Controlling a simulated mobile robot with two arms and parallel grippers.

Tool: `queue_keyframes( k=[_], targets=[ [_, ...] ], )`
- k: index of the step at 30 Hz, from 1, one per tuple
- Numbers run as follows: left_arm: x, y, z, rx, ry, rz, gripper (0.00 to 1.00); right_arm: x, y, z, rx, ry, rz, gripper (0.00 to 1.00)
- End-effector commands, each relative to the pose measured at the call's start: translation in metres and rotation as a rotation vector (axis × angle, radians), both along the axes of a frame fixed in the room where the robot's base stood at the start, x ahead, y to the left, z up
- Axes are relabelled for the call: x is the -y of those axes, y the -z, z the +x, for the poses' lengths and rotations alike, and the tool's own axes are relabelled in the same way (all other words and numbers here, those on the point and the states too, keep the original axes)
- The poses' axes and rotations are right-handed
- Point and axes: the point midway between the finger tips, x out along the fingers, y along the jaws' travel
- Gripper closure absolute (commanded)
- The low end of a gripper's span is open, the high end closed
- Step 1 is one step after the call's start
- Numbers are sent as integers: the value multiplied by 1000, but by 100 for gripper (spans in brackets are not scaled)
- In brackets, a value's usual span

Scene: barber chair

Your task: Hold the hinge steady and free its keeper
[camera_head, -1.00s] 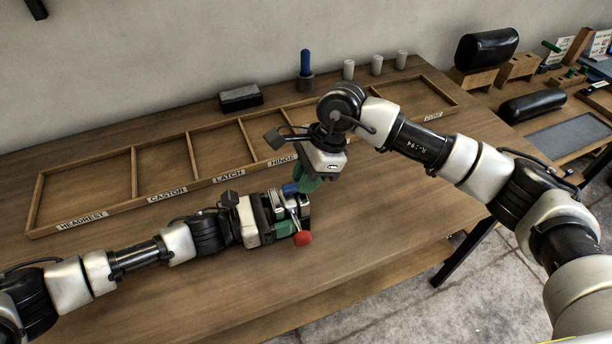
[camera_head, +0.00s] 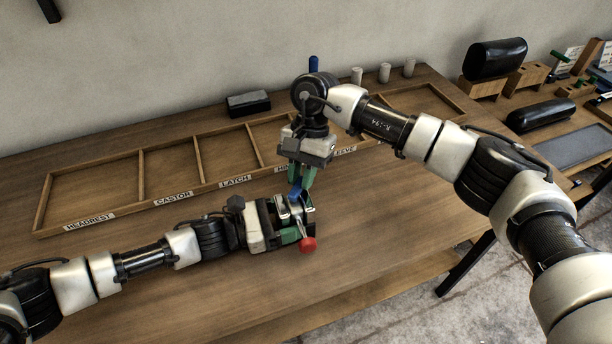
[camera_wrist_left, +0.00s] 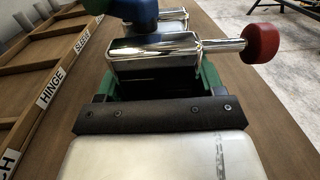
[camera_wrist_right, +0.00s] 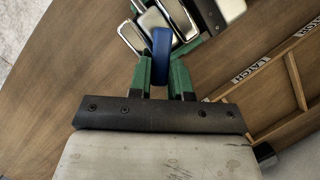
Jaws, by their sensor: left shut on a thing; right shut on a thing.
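The hinge is a chrome, box-like part (camera_wrist_left: 150,55) with a rod ending in a red knob (camera_head: 308,245). My left gripper (camera_head: 290,221) is shut on the hinge and holds it above the front of the table. The keeper is a blue piece (camera_head: 294,195) at the hinge's far side; it also shows in the right wrist view (camera_wrist_right: 161,52). My right gripper (camera_head: 302,184) comes down from above and is shut on the keeper, its green fingers on both sides. I cannot tell whether the keeper still sits in the hinge.
A wooden tray (camera_head: 140,205) with labelled compartments lies behind the grippers; my right arm partly covers it. A dark block (camera_head: 248,103) and several pale cylinders (camera_head: 384,72) stand behind it. The table front (camera_head: 390,255) is clear. A side bench at right holds black cushions (camera_head: 540,113).

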Motion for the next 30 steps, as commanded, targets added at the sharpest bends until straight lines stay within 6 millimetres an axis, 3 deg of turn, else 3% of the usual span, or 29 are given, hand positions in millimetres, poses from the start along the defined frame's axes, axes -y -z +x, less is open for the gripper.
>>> queue_keyframes(
  k=[15, 30],
  targets=[
    [0, 0, 0, -1, 0, 1, 75, -18, -1, 5, 2, -475, 0, 100],
    [0, 1, 0, -2, 0, 0, 75, -27, 0, 3, 0, -728, 1, 100]
  ],
)
